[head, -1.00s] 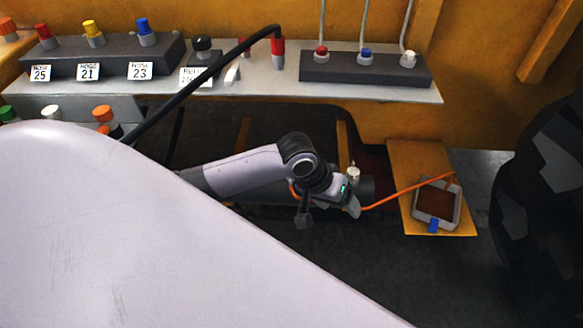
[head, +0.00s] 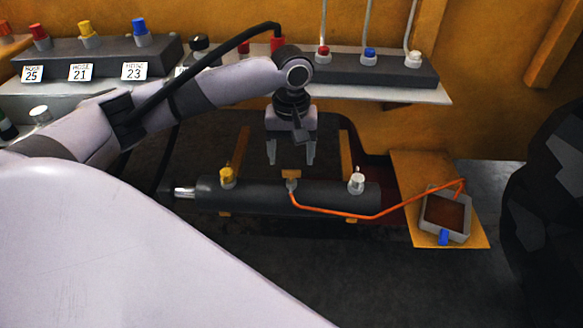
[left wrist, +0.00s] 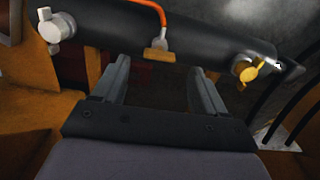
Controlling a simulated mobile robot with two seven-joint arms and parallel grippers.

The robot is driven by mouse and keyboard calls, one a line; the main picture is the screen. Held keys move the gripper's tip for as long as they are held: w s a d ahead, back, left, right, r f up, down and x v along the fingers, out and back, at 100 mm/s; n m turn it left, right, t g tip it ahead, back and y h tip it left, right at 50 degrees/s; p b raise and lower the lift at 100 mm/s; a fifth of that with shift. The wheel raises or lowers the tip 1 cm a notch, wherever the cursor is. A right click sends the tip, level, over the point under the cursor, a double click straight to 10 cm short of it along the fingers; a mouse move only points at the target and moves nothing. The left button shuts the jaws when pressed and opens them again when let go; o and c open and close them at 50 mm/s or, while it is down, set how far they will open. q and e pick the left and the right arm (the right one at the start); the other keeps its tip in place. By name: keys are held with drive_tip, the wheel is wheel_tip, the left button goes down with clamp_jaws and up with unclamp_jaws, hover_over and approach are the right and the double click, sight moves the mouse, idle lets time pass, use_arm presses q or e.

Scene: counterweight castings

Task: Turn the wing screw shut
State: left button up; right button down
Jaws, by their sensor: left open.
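A dark cylinder (head: 330,194) lies crosswise in the recess. At its middle stands a flat brass-coloured tab (head: 291,175), which looks like the wing screw; it also shows in the left wrist view (left wrist: 158,55). An orange hose (head: 345,212) joins the cylinder beside it. My left gripper (head: 291,160) is open and empty, its fingers pointing down just above and behind the tab. In the left wrist view the fingers (left wrist: 160,68) stand either side of the tab's line, apart from it. My right gripper is not in view.
A yellow fitting (head: 227,178) and a white fitting (head: 357,181) stand on the cylinder. The orange hose runs to a grey tray (head: 463,226) at right. A shelf (head: 420,92) with coloured fittings lies behind. A black hose (head: 195,82) crosses near my left arm.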

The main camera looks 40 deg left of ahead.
sight(292, 170)
use_arm(q)
wheel_tip(292, 170, down, 4)
drive_tip(key=shift+f+b, duration=0.1)
drive_tip(key=shift+b, duration=0.25)
